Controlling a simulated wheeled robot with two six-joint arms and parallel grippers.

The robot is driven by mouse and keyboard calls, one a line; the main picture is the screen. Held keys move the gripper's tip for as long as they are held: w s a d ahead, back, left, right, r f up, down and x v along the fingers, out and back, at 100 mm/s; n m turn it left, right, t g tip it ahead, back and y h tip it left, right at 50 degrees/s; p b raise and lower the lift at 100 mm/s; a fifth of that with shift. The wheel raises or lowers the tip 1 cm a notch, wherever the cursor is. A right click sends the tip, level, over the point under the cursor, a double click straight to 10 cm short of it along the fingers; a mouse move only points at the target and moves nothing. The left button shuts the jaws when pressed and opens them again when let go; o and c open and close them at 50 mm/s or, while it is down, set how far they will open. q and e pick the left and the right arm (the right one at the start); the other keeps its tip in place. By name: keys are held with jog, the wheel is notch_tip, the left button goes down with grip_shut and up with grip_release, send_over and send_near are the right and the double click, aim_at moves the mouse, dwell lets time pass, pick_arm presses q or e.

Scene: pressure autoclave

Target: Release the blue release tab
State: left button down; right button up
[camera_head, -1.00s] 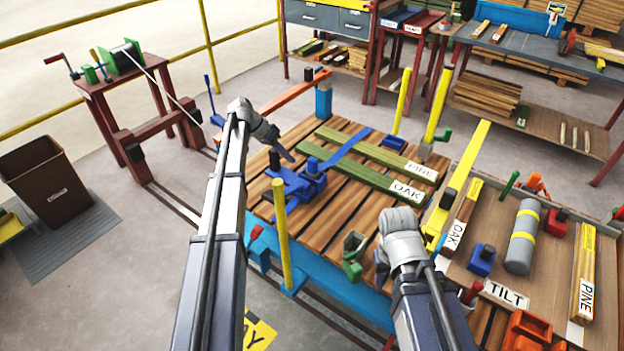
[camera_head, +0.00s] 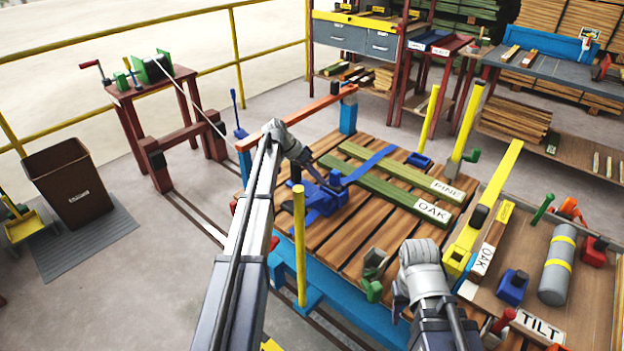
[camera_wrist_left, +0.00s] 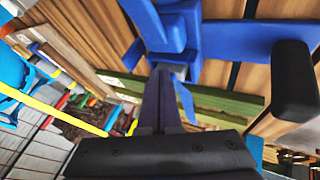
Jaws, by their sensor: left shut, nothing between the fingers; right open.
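A blue ratchet device (camera_head: 318,203) with a black-capped handle sits on the slatted wooden deck, at the end of a blue strap (camera_head: 375,163). It fills the top of the left wrist view (camera_wrist_left: 222,38), with its black grip (camera_wrist_left: 293,82) at the right. I cannot tell for sure which blue part is the release tab. My left gripper (camera_head: 328,190) is shut and empty. Its fingertips (camera_wrist_left: 165,72) are at the device's blue block, seemingly touching or very close. My right gripper (camera_head: 398,302) is open over the deck's front part, its fingers mostly hidden by the wrist.
Green boards labelled PINE (camera_head: 446,188) and OAK (camera_head: 432,211) lie across the deck under the strap. A yellow post (camera_head: 299,245) stands at the deck's near left edge. A green-grey clamp (camera_head: 374,270) is beside my right gripper. A bench with tools is at right.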

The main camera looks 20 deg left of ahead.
aim_at(331, 195)
pick_arm(q)
jog(key=b+x, duration=0.2)
jog(key=x, duration=0.1)
jog(key=shift+f, duration=0.3)
jog(key=d, duration=0.1)
jog(key=s+d, duration=0.1)
jog(key=d, duration=0.1)
jog(key=shift+r, duration=0.2)
jog(key=shift+s+d, duration=0.15)
jog(key=shift+d, duration=0.35)
pick_arm(e)
notch_tip(331, 195, down, 3)
jog(key=shift+r, duration=0.2)
